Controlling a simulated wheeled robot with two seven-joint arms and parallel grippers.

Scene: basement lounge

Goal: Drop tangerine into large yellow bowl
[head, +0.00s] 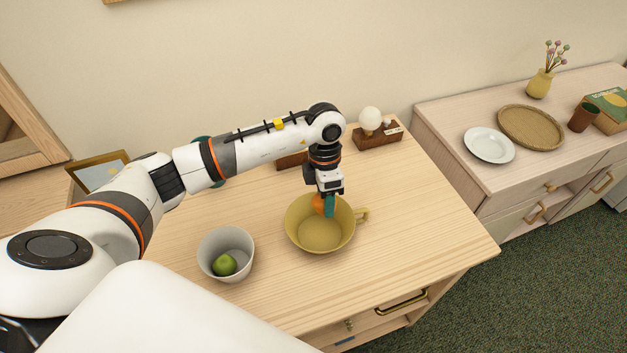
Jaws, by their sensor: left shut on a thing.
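The large yellow bowl (318,238) stands upright on the wooden cabinet top, with a handle on its right side. My left gripper (326,208) points down over the far part of the bowl. It is shut on the orange tangerine (318,203), which is partly hidden by a teal fingertip. The tangerine appears at about the height of the bowl's far rim or inside its opening; I cannot tell exactly how deep. The bare bottom of the bowl shows. My right gripper is not in view.
A white bowl (215,240) with a green fruit (224,265) stands left of the yellow bowl. A lamp (370,121) on a wooden block is at the back. A second cabinet at right holds a white plate (489,146) and a woven tray (531,127). The cabinet top's right front is clear.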

